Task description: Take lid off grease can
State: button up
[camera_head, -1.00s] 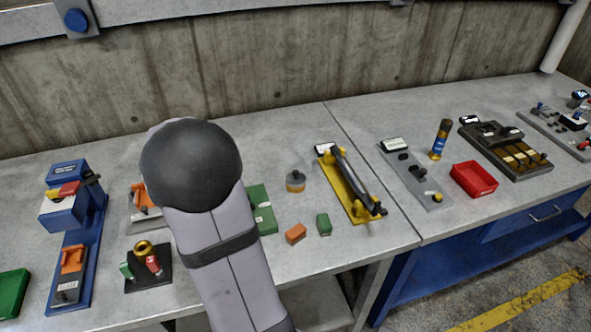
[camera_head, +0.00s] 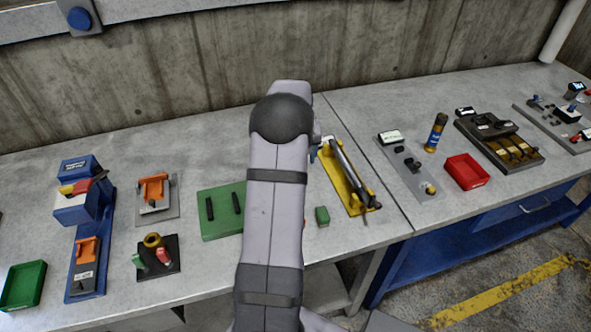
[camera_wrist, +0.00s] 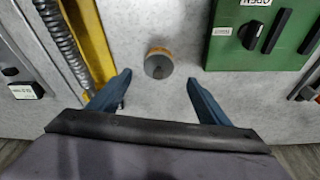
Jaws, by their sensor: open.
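The grease can appears to be the small round can in the wrist view. Its dark grey lid (camera_wrist: 159,66) has a small dark knob, and a strip of orange-brown body (camera_wrist: 159,51) shows at its edge. It stands on the grey bench. My gripper (camera_wrist: 158,79) is open and empty, its two blue fingers apart, with the can just beyond and between the fingertips in the picture. I see no contact. In the head view my arm hides the can and most of the gripper.
A yellow tray (camera_head: 352,193) with a grey tool lies on one side of the can, a green board (camera_head: 219,224) with black bars on the other. A small green block (camera_head: 322,216) sits near the bench's front. Bare bench surrounds the can.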

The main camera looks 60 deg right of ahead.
jog(key=shift+d+p+x, duration=0.1)
jog(key=shift+p+x, duration=0.8)
jog(key=shift+x, duration=0.65)
jog(key=shift+d+p+x, duration=0.15)
jog(key=shift+p+x, duration=0.7)
jog(key=shift+x, duration=0.75)
jog(key=shift+r, duration=0.1)
jog(key=c, duration=1.1)
